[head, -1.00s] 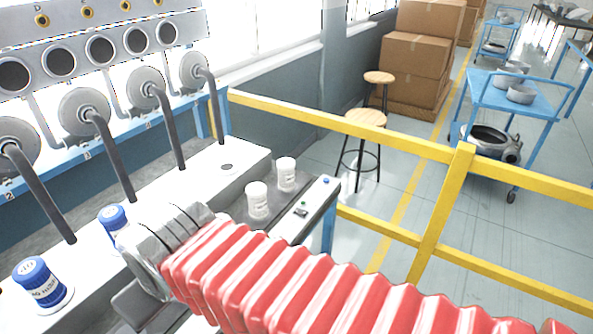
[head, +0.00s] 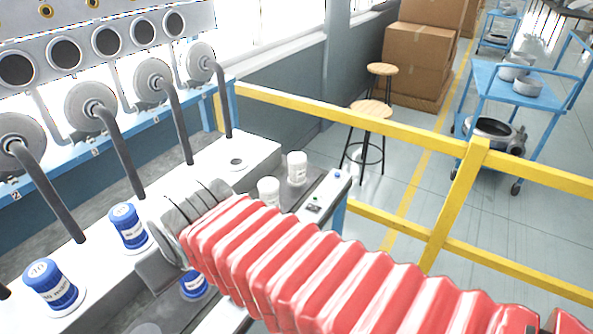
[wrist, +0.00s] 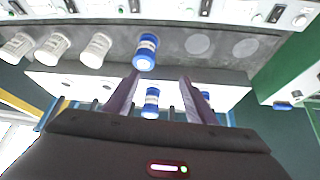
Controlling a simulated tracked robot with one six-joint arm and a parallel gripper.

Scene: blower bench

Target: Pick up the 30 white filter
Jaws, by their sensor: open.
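Two white filters, a nearer one (head: 268,190) and a farther one (head: 297,167), stand on the dark strip at the bench's right end in the head view. The wrist view shows three white filters, at the far left (wrist: 18,47), beside it (wrist: 52,47) and closer to the middle (wrist: 97,50). I cannot read the number 30 on any of them. My gripper (wrist: 160,76) is open and empty, its two fingers apart, right of the white filters.
Blue-and-white filters stand on the white bench ledge, one near my wrist (head: 128,225) and one farther left (head: 50,285); another (head: 194,284) sits below my arm. Grey pipes (head: 120,150) rise from the ledge. A yellow rail (head: 350,118) runs behind the bench.

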